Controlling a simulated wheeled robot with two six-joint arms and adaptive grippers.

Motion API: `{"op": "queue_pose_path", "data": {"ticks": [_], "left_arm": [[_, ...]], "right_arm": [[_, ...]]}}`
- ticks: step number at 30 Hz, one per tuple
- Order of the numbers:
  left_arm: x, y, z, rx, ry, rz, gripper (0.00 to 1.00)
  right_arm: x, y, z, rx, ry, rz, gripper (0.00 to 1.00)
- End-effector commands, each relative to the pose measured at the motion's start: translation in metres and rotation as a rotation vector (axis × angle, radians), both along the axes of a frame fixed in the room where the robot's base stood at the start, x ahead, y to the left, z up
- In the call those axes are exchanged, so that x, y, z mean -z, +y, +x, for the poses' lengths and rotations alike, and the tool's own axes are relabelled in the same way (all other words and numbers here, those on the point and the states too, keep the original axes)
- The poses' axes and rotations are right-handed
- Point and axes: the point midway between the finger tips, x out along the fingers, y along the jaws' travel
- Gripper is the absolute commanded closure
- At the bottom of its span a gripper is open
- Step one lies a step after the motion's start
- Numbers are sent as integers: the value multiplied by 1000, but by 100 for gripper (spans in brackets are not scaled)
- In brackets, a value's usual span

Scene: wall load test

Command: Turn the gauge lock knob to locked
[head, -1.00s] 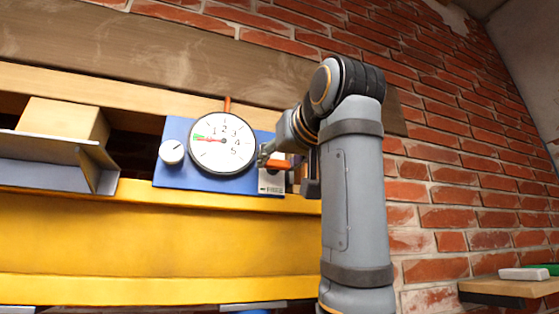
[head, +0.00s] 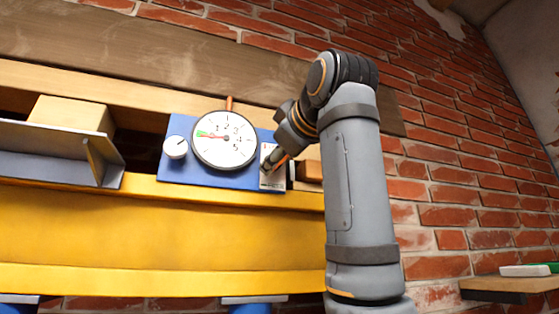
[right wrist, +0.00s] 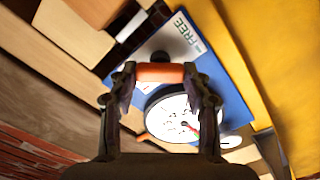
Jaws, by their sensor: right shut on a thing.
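The blue gauge panel (head: 215,178) sits on the yellow beam, with a round white dial gauge (head: 225,138) on it. The dial's red needle points left, beside a small green mark. At the panel's right end is a pale plate (head: 268,182), marked FREE in the right wrist view (right wrist: 185,32). The orange bar of the lock knob (right wrist: 160,73) lies in front of this plate. My right gripper (right wrist: 160,76) is shut on the bar, one finger at each end. In the head view the gripper partly hides the tilted bar (head: 281,161). My left gripper is out of view.
A small white knob with a dark line (head: 176,147) is on the panel's left end. A wooden block (head: 75,113) and a grey metal angle (head: 55,150) lie further left. A brown block (head: 309,170) is right of the panel. A wooden shelf (head: 510,284) projects at lower right.

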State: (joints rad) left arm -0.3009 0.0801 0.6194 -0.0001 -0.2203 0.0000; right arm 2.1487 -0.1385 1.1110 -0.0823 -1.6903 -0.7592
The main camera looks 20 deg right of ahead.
Motion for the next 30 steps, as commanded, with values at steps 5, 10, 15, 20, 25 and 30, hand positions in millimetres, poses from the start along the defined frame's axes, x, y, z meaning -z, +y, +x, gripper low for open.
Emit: {"op": "queue_pose_path", "data": {"ticks": [5,10,15,20,25,30], "left_arm": [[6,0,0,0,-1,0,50],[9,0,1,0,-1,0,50],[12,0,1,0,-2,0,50],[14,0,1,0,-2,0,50],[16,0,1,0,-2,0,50],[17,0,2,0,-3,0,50]], "right_arm": [[2,1,0,-1,-6,-166,83],[2,1,0,-1,-12,-326,83],[3,1,0,-1,-15,-471,83],[3,1,0,0,-20,-585,83],[3,1,0,0,-23,-675,83],[4,1,0,-2,-24,-730,83]]}}
